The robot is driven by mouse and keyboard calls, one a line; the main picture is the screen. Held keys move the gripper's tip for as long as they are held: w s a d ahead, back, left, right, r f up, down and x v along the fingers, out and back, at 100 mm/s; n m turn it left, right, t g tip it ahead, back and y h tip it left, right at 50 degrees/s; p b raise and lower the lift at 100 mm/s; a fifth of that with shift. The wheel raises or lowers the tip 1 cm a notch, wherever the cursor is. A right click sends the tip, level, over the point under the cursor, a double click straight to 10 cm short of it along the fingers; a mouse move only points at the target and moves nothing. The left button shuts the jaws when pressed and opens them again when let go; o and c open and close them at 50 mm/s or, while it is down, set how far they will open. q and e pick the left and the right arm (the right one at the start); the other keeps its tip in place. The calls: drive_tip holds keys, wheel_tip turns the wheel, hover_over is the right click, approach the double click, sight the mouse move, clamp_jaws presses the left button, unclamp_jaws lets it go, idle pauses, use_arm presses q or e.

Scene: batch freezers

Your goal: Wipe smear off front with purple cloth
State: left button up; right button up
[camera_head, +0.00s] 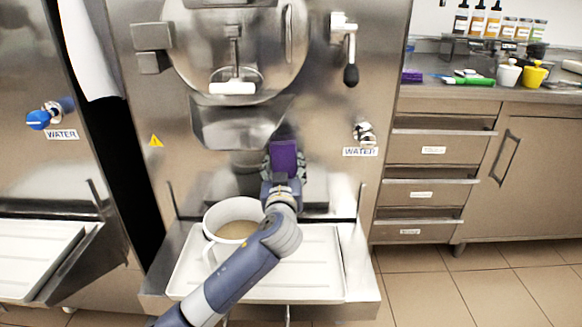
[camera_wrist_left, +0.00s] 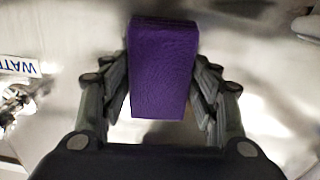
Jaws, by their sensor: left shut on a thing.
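My left gripper (camera_head: 284,163) is shut on the purple cloth (camera_head: 283,157), a folded block, in front of the middle freezer's steel front (camera_head: 330,110). In the left wrist view the cloth (camera_wrist_left: 162,70) sits between both fingers of the gripper (camera_wrist_left: 160,90), with the steel front behind it. I cannot tell whether the cloth touches the front. No smear is clearly visible; the cloth and gripper hide part of the panel. My right gripper is not in view.
A white pitcher (camera_head: 232,212) with tan liquid stands on the white tray (camera_head: 325,280) below, beside my left arm. The dispensing chute (camera_head: 238,122) and the WATER tap (camera_head: 364,134) flank the gripper. A counter (camera_head: 450,95) with bottles and a second purple item (camera_head: 412,76) stands right.

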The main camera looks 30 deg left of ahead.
use_arm(q)
drive_tip(key=shift+a, duration=0.15)
